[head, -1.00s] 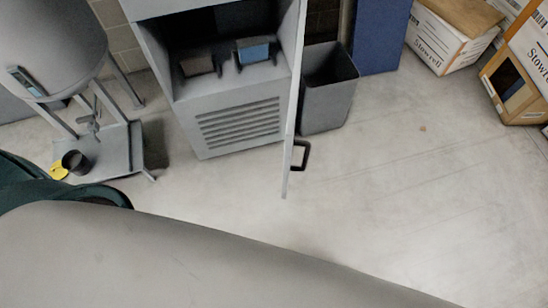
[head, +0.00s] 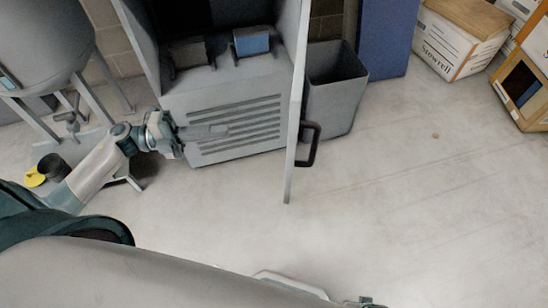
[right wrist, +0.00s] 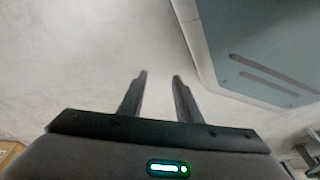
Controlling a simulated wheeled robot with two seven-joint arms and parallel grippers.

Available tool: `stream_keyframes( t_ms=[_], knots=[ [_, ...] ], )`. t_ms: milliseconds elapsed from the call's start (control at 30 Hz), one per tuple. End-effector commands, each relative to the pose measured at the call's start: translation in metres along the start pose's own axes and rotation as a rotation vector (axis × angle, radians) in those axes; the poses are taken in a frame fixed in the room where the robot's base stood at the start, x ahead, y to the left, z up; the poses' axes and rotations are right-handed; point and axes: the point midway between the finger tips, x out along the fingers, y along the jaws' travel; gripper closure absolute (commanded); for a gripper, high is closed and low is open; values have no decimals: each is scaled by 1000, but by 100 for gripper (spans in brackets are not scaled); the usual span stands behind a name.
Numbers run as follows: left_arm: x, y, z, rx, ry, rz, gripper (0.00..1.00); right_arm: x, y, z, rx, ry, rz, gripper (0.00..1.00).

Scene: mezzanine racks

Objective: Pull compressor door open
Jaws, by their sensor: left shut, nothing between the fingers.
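The compressor door (head: 294,130) is a thin grey panel, seen almost edge-on in the head view. It stands well open from the grey compressor cabinet (head: 190,101). Its black handle (head: 311,145) sticks out on the door's right face, and no gripper touches it. My left gripper (head: 224,130) is shut and empty, in front of the cabinet's slatted lower panel, left of the door. My right gripper (right wrist: 160,77) has its two fingers apart with nothing between them, over pale floor in the right wrist view.
A grey bin (head: 335,90) stands just right of the door, beside a blue cabinet (head: 383,40). Cardboard boxes (head: 455,40) are at the upper right. A grey tank (head: 40,40) on legs stands at the left. The floor (head: 410,200) right of the door is clear.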

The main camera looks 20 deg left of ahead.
Motion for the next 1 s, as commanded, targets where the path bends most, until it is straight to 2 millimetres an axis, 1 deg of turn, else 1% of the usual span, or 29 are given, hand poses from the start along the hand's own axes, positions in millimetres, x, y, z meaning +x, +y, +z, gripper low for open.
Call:
stream_keyframes(
  t_ms=[33,100,200,667,867,933,1000],
  knots=[
    [1,1,-12,43,60,25,100,5,0,-3,1,5,0,69],
    [2,-2,-26,83,119,52,100,3,0,-7,1,8,0,69],
    [2,-6,-35,109,160,71,100,0,0,-9,2,10,0,69],
    [6,-7,-36,110,163,70,100,0,1,-9,2,9,0,69],
    [20,-7,-38,111,162,69,100,5,1,-3,2,7,0,69],
    [29,-8,-40,111,163,67,100,10,2,1,3,5,0,69],
    [40,-7,-42,111,163,68,100,12,1,1,2,14,-1,69]
  ],
)
